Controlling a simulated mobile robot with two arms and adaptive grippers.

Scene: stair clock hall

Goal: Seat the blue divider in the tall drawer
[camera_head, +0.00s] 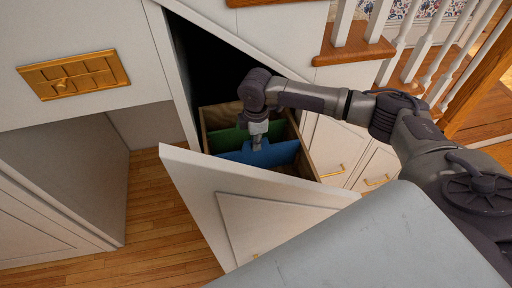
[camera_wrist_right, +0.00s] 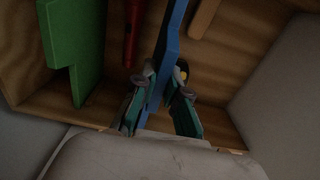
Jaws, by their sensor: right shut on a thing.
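The tall drawer (camera_head: 206,130) is a wooden box with a slanted white front, pulled out from under the stairs. My right gripper (camera_head: 257,143) is over it, pointing down, shut on the top edge of the blue divider (camera_head: 275,155). The blue divider spans across the drawer, in front of a green divider (camera_head: 226,139). In the right wrist view the blue divider (camera_wrist_right: 171,38) runs between the fingers of my right gripper (camera_wrist_right: 163,88), and the green divider (camera_wrist_right: 84,50) stands to the left. The blue divider's lower edge is hidden, so I cannot tell how deep it sits. My left gripper is out of view.
In the right wrist view a red object (camera_wrist_right: 131,32) and a wooden piece (camera_wrist_right: 204,17) show in the drawer. The slanted drawer front (camera_head: 235,190) stands near my arm. Stair balusters (camera_head: 425,45) rise at the right. A brass panel (camera_head: 73,75) is on the left cabinet.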

